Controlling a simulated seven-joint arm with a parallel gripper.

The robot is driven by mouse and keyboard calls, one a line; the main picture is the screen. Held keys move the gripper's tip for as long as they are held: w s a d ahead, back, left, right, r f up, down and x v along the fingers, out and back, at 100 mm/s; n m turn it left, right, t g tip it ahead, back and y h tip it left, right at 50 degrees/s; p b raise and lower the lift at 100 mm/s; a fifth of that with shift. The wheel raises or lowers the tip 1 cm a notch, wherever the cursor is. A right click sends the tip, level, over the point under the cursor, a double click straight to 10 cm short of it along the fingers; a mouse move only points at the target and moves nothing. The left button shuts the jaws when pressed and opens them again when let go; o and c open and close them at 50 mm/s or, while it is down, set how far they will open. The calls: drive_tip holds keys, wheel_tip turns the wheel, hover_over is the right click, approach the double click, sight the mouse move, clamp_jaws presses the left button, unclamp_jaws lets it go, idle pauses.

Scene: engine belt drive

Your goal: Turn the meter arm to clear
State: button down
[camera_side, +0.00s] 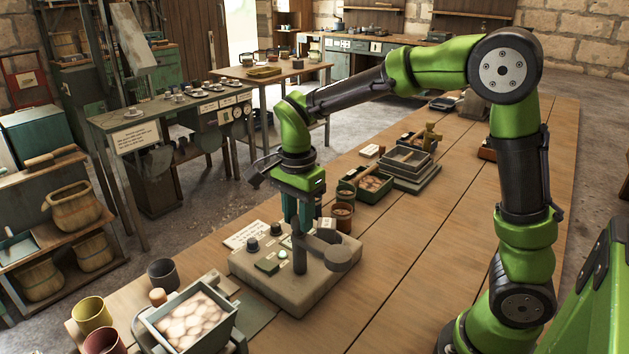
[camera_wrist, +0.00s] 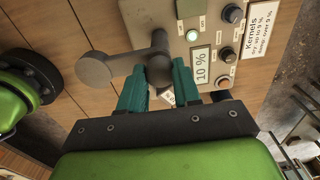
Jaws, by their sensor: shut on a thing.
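The meter (camera_side: 285,283) is a grey box on the wooden bench in the side view, with black knobs and a small lit green spot. Its grey meter arm (camera_side: 335,255) has an upright post and a round, cup-like end. In the wrist view the round end of the arm (camera_wrist: 94,69) points left, over the bench boards. My gripper (camera_side: 296,222) points down above the meter. In the wrist view its teal fingers (camera_wrist: 160,78) are shut on the meter arm near the post. A display (camera_wrist: 201,67) there reads 10 %. The exact contact is partly hidden.
A tray of pale round pieces (camera_side: 193,318) stands in front of the meter, beside a dark cup (camera_side: 162,273). Brown cups (camera_side: 342,217) and a green-edged tray (camera_side: 372,185) stand behind it. The bench to the right (camera_side: 420,270) is clear.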

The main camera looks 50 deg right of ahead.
drive_tip(key=c, duration=0.8)
unclamp_jaws()
wheel_tip(320, 180, up, 17)
drive_tip(key=shift+f, duration=0.1)
